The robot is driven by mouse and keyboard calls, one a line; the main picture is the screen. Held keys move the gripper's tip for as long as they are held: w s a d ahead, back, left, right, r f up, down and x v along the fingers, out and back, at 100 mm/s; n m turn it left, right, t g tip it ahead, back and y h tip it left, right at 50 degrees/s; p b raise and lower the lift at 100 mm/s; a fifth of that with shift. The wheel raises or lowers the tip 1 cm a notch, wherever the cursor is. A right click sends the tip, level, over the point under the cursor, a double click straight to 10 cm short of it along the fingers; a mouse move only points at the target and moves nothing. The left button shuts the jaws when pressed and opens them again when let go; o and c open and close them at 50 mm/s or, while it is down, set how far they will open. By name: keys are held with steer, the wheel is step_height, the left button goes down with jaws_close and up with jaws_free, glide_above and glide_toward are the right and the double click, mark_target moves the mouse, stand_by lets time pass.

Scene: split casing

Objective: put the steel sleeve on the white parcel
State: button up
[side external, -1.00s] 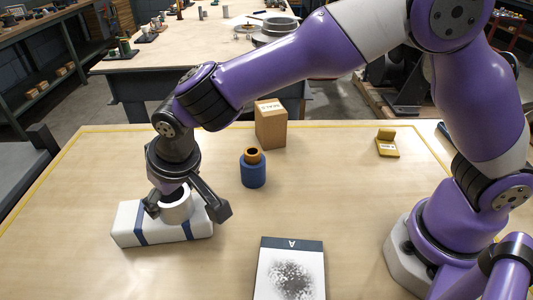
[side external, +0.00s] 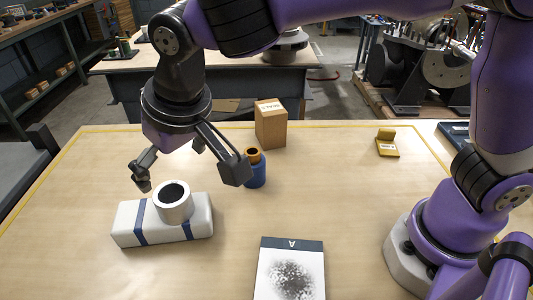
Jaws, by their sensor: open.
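The steel sleeve (side external: 174,205), a short pale hollow cylinder with a dark bore, stands upright on top of the white parcel (side external: 200,214). The parcel is a white box with rounded edges and blue bands, lying on the table. My gripper (side external: 190,180) is open and empty, above and behind the sleeve, with its fingers spread wide and apart from it. Its right finger partly covers a blue container in this view.
The blue container with an orange neck (side external: 257,174) stands behind and right of the parcel. A cardboard box (side external: 271,124) is behind it. A printed panel (side external: 290,272) lies at the front, and a small yellow block (side external: 387,143) at the right. The table's left front is clear.

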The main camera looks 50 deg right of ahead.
steer(key=s+d+r, duration=0.2)
steer(key=d+r, duration=0.1)
steer(key=d, duration=0.5)
steer(key=s+d+r, duration=0.2)
steer(key=d, duration=0.6)
steer(key=s+d+f+m+t, duration=0.1)
steer(key=s+d+f, duration=0.2)
steer(key=s+d, duration=0.4)
steer(key=shift+s+d+f+h, duration=0.2)
steer(key=shift+s+d+h, duration=0.15)
steer(key=shift+s, duration=0.25)
